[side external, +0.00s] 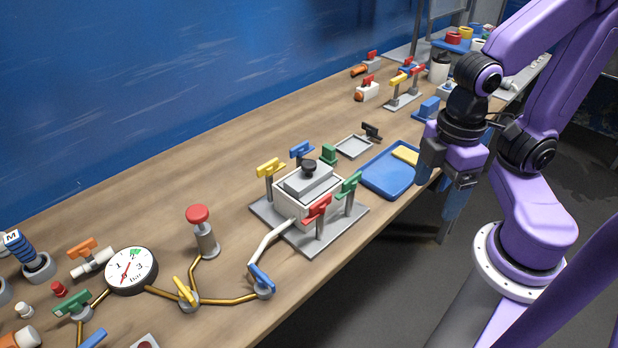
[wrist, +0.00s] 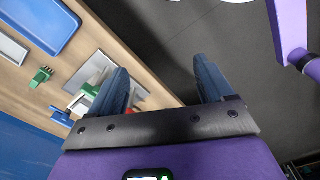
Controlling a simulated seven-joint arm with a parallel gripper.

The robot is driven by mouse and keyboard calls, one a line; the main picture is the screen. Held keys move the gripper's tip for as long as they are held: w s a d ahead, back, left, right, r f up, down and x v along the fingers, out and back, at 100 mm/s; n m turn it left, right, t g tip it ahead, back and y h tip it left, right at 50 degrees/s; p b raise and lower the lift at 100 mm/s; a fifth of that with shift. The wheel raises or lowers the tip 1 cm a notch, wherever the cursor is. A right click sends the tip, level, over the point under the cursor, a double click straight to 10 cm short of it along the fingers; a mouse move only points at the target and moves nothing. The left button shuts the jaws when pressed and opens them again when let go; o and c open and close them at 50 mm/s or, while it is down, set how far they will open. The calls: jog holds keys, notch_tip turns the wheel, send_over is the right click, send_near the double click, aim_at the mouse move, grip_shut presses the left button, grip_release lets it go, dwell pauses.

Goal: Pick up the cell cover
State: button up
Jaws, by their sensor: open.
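The cell cover (side external: 308,181) is a grey lid with a black knob on top. It sits on the white, box-shaped cell (side external: 290,205), with red, green, blue and yellow clamps around it on a grey base plate (side external: 330,232). My gripper (side external: 452,212) hangs to the right of the cell, past the table's front edge, with blue fingers pointing down. It is open and empty, well apart from the cover. In the wrist view the open fingers (wrist: 162,78) have dark floor between them. The cell area there is partly hidden behind the left finger, and I cannot make out the cover.
A small grey tray (side external: 353,153) is behind the cell. Pipes, valves, a red knob (side external: 198,214) and a gauge (side external: 131,270) stand at the left.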

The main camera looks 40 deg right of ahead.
jog(key=w+a+r+m, duration=0.2)
jog(key=w+a+m, duration=0.1)
jog(key=w+m, duration=0.4)
jog(key=w+a+r+m, duration=0.2)
jog(key=w+a+m, duration=0.1)
jog(key=w+m, duration=0.4)
jog(key=m+h, duration=0.2)
jog(key=m, duration=1.5)
send_near(309, 163)
jog(key=f, duration=0.4)
jog(key=w+d+f, duration=0.1)
jog(key=f, duration=0.1)
jog(key=shift+f, duration=0.4)
jog(key=shift+s+d+f, duration=0.15)
jog(key=shift+s+f, duration=0.05)
jog(key=shift+f, duration=1.1)
jog(key=shift+s+d+f, duration=0.15)
jog(key=shift+f, duration=1.15)
jog(key=c, duration=1.2)
jog(key=shift+r, duration=0.1)
jog(key=shift+c, duration=0.2)
